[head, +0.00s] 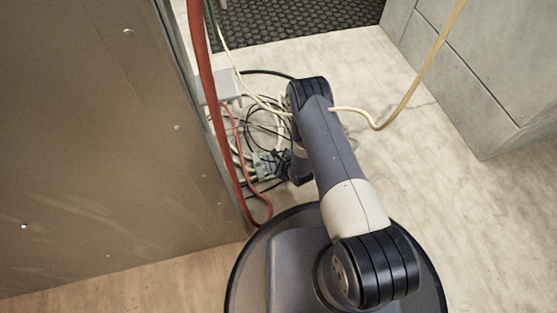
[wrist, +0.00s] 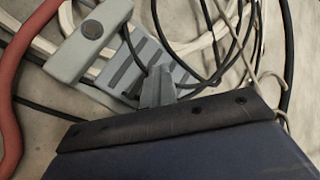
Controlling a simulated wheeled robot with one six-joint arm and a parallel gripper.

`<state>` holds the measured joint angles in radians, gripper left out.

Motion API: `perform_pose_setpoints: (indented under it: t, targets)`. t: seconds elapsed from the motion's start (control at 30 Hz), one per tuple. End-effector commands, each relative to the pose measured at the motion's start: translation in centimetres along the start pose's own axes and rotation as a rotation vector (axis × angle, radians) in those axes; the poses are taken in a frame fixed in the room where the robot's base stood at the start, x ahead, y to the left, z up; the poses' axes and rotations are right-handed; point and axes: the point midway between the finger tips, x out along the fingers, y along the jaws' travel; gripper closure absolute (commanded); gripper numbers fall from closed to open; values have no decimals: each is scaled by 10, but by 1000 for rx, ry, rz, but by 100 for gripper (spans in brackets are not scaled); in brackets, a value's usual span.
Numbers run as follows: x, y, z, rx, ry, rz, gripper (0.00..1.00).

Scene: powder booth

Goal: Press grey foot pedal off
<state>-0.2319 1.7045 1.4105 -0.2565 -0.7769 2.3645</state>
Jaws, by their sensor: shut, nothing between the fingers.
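The grey foot pedal (wrist: 122,72) lies on the floor among cables in the wrist view, with a ribbed plate. A pale grey piece with a round dark knob (wrist: 92,29) is at its upper left; I cannot tell if it is part of the pedal. My gripper (wrist: 157,86) is shut and empty, its tips over the ribbed plate's lower right part. I cannot tell whether they touch it. In the head view the pedal (head: 264,165) shows small beside my wrist, which hides some of the area.
Black and cream cables (head: 240,140) lie coiled around the pedal. A red hose (head: 205,75) hangs along the metal panel (head: 100,150) at left. A cream hose (head: 415,85) crosses at right, near a grey cabinet (head: 490,75). Floor at right is mostly clear; a black mat (head: 290,18) lies behind.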

Motion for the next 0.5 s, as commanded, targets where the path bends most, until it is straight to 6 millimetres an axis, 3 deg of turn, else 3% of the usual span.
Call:
perform_pose_setpoints:
  t: [0.27, 0.5]
  targets:
    - [-2, 3, -3, 2, 8, 8, 100]
    - [-16, -7, 8, 2, 7, 7, 100]
